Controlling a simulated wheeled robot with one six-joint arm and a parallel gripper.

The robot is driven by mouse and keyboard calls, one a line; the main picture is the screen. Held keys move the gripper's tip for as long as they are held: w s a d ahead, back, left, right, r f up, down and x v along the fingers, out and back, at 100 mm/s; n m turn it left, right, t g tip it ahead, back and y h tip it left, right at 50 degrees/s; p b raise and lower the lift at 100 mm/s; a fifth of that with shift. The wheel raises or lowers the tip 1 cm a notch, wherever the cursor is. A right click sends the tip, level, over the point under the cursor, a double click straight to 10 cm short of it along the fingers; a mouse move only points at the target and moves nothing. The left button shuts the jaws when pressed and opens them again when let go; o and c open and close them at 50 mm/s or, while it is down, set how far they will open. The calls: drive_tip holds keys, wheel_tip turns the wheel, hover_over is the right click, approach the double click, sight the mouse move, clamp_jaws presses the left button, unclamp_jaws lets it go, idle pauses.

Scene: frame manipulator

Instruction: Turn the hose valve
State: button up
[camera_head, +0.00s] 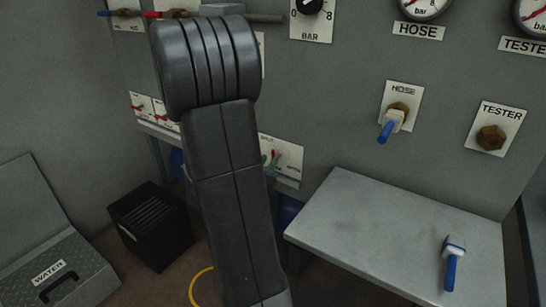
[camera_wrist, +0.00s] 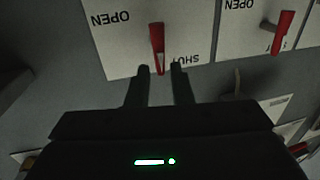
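In the wrist view, a red lever (camera_wrist: 157,45) sits on a white plate (camera_wrist: 122,48) marked OPEN and SHUT, with the lettering upside down. The lever's tip points toward my gripper (camera_wrist: 160,70). My gripper is open, one finger on each side of the tip, with no clear contact. No name for this valve is readable. In the head view, a plate (camera_head: 403,91) labelled HOSE carries a brass and white fitting (camera_head: 396,115) with a blue end. My arm hides my gripper in the head view.
A second red lever (camera_wrist: 282,34) is beside the first in the wrist view. In the head view, a grey bench (camera_head: 380,230) bears a blue-handled tool (camera_head: 452,265). A black crate (camera_head: 150,225) and a WATER box (camera_head: 55,280) are at the lower left.

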sight(272, 157)
drive_tip(key=shift+x, duration=2.35)
clamp_jaws()
